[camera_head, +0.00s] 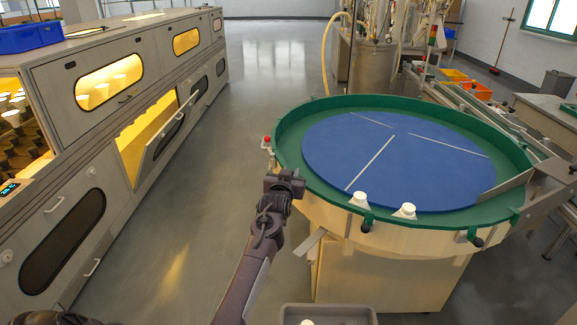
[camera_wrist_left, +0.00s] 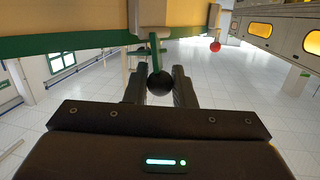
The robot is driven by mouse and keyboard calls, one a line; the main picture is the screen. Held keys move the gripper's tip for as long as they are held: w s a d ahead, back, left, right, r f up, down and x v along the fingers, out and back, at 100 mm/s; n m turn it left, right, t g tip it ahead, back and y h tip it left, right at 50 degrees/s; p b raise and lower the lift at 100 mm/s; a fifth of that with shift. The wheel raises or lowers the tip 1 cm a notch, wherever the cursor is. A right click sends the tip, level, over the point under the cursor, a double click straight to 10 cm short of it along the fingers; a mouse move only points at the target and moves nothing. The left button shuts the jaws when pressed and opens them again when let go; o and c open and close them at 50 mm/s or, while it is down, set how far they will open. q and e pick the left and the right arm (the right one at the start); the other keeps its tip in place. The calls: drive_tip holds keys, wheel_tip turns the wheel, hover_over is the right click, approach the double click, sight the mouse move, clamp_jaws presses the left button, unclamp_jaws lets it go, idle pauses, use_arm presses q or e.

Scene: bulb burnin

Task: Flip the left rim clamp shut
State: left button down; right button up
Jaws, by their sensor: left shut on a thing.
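The round turntable has a green rim (camera_head: 290,118) and a blue top (camera_head: 420,160). My left gripper (camera_head: 287,182) is at the rim's near left side in the head view. In the left wrist view a black ball knob (camera_wrist_left: 160,83) on a green clamp lever (camera_wrist_left: 153,50) sits between the fingers of my left gripper (camera_wrist_left: 159,90), which is shut on it. In that picture the lever runs down from the green rim to the knob. The gripper hides this knob in the head view. My right gripper is not in view.
Two white pieces (camera_head: 359,199) (camera_head: 408,210) stand at the near rim. Black-knobbed clamps (camera_head: 366,226) (camera_head: 477,241) are close by. A red knob (camera_head: 267,139) is at the rim's left. A grey bin (camera_head: 345,312) is below. Open floor separates the table from the oven cabinet (camera_head: 55,90).

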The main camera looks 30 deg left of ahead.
use_arm(q)
drive_tip(key=p, duration=0.1)
drive_tip(key=w+m+g+p, duration=0.1)
drive_tip(key=p, duration=0.1)
drive_tip(key=shift+d+r+g, duration=0.15)
drive_tip(key=shift+r+g, duration=0.15)
drive_tip(key=shift+r, duration=0.1)
drive_tip(key=shift+f+p, duration=0.25)
drive_tip(key=shift+p, duration=0.15)
drive_tip(key=shift+g, duration=0.3)
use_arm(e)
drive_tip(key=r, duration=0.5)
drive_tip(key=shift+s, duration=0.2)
use_arm(q)
drive_tip(key=c, duration=1.3)
unclamp_jaws()
drive_tip(key=shift+f, duration=0.1)
drive_tip(key=shift+o, duration=0.2)
